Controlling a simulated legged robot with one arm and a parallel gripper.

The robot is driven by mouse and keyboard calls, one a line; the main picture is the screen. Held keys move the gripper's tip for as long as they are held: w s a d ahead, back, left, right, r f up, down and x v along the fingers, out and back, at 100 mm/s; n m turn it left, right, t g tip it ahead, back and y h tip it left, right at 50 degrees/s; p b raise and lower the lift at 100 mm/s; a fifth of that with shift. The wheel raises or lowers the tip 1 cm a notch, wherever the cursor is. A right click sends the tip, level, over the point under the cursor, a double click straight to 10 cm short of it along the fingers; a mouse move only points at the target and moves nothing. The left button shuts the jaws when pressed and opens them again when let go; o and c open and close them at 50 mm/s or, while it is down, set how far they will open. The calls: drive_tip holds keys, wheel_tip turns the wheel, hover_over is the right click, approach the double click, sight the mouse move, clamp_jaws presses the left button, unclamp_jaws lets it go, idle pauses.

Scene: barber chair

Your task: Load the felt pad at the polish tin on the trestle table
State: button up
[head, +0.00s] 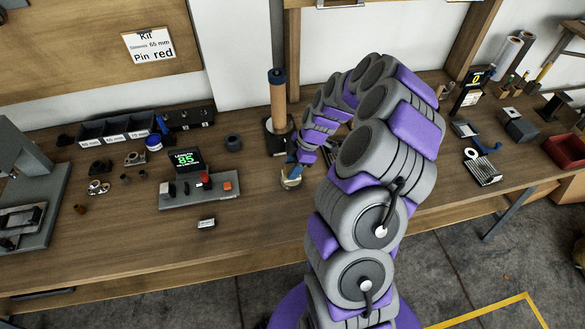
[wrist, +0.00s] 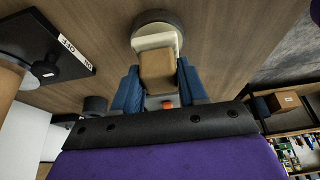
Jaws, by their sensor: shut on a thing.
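My gripper (head: 299,160) reaches down over the trestle table (head: 245,215). In the wrist view its blue fingers (wrist: 158,88) are shut on a tan block with a pale lower part, which looks like the felt pad (wrist: 157,68). Beyond the block is a dark-rimmed round tin with pale contents, which looks like the polish tin (wrist: 158,17). In the head view the tin (head: 291,184) stands right under the fingertips. The pale part overlaps the tin in the wrist view; I cannot tell whether they touch. The fingers and arm partly hide the pad in the head view.
A wooden post (head: 278,98) on a dark base stands close behind the gripper. A panel with a display reading 85 (head: 185,160) is to the left. Labelled bins (head: 115,128) stand at the back left.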

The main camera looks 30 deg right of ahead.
sight(285, 168)
drive_tip(key=shift+r, duration=2.8)
drive_tip(key=w+a+r+m+t+h, duration=0.1)
drive_tip(key=w+a+r+m+h, duration=0.1)
drive_tip(key=a+m, duration=0.5)
drive_tip(key=w+a+r+m+t+h, duration=0.2)
drive_tip(key=a+m, duration=0.5)
drive_tip(key=shift+a+m, duration=0.35)
drive_tip(key=shift+m, duration=0.05)
